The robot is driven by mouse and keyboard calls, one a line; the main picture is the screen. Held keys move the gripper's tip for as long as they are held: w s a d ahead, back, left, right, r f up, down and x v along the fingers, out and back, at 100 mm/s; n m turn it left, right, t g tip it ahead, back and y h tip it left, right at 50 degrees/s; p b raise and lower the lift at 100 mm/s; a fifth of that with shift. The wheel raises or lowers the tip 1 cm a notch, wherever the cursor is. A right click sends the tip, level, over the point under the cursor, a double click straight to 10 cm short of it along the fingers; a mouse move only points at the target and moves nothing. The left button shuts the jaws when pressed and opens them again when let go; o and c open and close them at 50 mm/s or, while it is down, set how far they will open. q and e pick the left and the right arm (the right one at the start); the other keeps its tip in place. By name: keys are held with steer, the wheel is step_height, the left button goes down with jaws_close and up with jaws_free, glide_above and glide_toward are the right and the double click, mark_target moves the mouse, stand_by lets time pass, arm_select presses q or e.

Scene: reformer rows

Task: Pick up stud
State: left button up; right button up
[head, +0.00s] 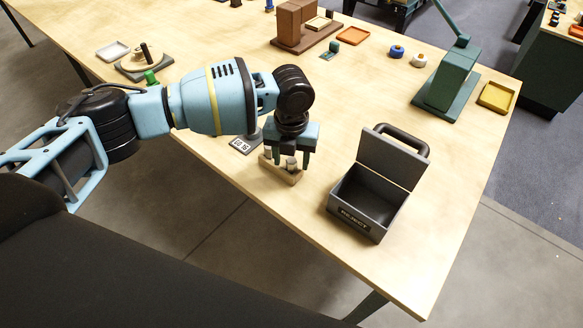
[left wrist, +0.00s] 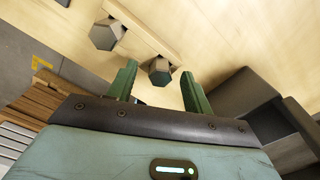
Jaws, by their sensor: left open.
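A wooden block (head: 283,176) near the table's front edge holds two grey studs. One stud (head: 291,164) shows below my left gripper (head: 290,158), which points down over the block. In the left wrist view, this hexagonal stud (left wrist: 160,72) lies between the two green fingers of the open gripper (left wrist: 160,88), and no contact shows. The other hexagonal stud (left wrist: 106,34) stands up and to the left, outside the fingers. The fingers partly hide the studs in the head view. My right gripper is not in view.
An open grey reject box (head: 366,205) with a raised lid stands right of the gripper, close by. A small number sign (head: 245,144) stands left of the block. A green press-like fixture (head: 449,82) and a yellow tray (head: 496,97) are at the right. The table's middle is largely clear.

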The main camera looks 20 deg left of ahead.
mark_target(291, 161)
arm_select(q)
steer(key=shift+f, duration=0.25)
steer(key=shift+c, duration=0.4)
jaws_close()
step_height(291, 161, up, 10)
stand_by(0.3)
